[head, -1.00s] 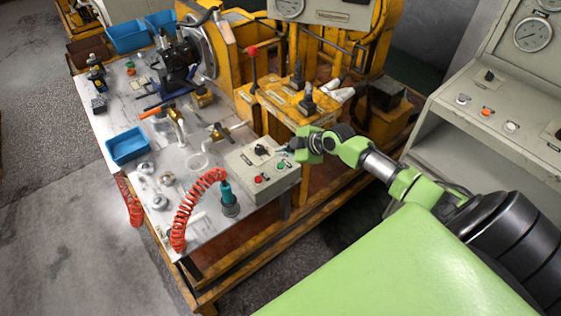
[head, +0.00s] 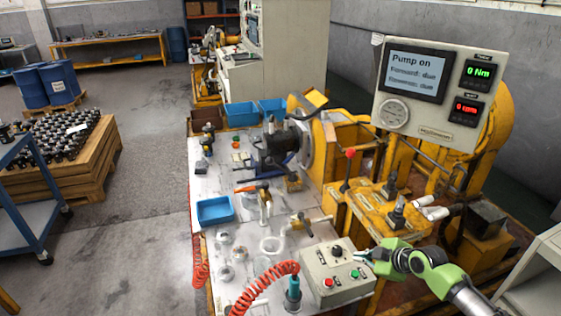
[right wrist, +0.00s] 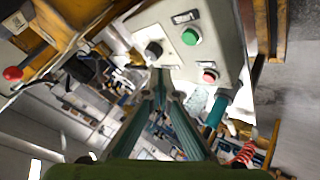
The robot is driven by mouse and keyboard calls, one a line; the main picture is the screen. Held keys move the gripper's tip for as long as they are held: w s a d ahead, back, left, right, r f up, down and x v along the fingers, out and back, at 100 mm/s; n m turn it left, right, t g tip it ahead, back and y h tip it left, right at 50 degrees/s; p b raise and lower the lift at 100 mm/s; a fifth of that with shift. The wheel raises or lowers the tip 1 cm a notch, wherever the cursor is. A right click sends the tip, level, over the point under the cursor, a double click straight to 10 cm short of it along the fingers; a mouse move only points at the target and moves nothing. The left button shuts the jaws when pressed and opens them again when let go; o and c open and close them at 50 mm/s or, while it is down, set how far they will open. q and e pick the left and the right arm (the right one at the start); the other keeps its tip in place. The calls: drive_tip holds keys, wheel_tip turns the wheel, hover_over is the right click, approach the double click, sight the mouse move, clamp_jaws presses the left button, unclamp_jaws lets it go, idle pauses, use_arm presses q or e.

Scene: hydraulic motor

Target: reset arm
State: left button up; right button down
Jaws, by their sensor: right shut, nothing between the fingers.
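My right gripper (head: 362,256) is shut and empty, at the right side of the grey control box (head: 318,264) on the bench. The box has a black knob (head: 337,250), a red button (head: 328,282) and a green button (head: 355,273). In the right wrist view my right gripper (right wrist: 160,75) has its fingertips together near the black knob (right wrist: 153,49); I cannot tell whether they touch it. The green button (right wrist: 190,37) and red button (right wrist: 209,76) lie beyond. The display (head: 417,76) reads "Pump on". My left gripper is not in view.
The hydraulic motor (head: 277,144) sits at the back of the bench (head: 213,262). A teal tool with a red coiled hose (head: 265,277) stands before the box. A blue tray (head: 214,210) is on the left.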

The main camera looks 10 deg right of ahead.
drive_tip(key=s+a+f+m+g, duration=0.1)
drive_tip(key=s+a+f+g, duration=0.15)
drive_tip(key=s+a, duration=0.5)
drive_tip(key=s+a+f+m+g, duration=0.1)
drive_tip(key=s+a+f, duration=0.2)
drive_tip(key=s+a, duration=0.45)
drive_tip(key=s+a+r+m+g+h, duration=0.1)
drive_tip(key=s+r+m, duration=0.25)
drive_tip(key=s, duration=0.55)
drive_tip(key=s+a+r+m+g+h, duration=0.1)
drive_tip(key=s+r+m, duration=0.1)
drive_tip(key=s+m, duration=0.5)
drive_tip(key=s+f+n+g+b, duration=0.1)
drive_tip(key=s+f, duration=0.1)
drive_tip(key=f, duration=1.3)
drive_tip(key=s+f+n, duration=0.2)
drive_tip(key=f, duration=1.2)
drive_tip(key=s+d+f+g+b, duration=0.1)
drive_tip(key=s+d+f, duration=0.1)
drive_tip(key=s+f, duration=1.4)
drive_tip(key=shift+s+d+h, duration=0.3)
drive_tip(key=shift+s+d, duration=0.05)
drive_tip(key=shift+d, duration=0.05)
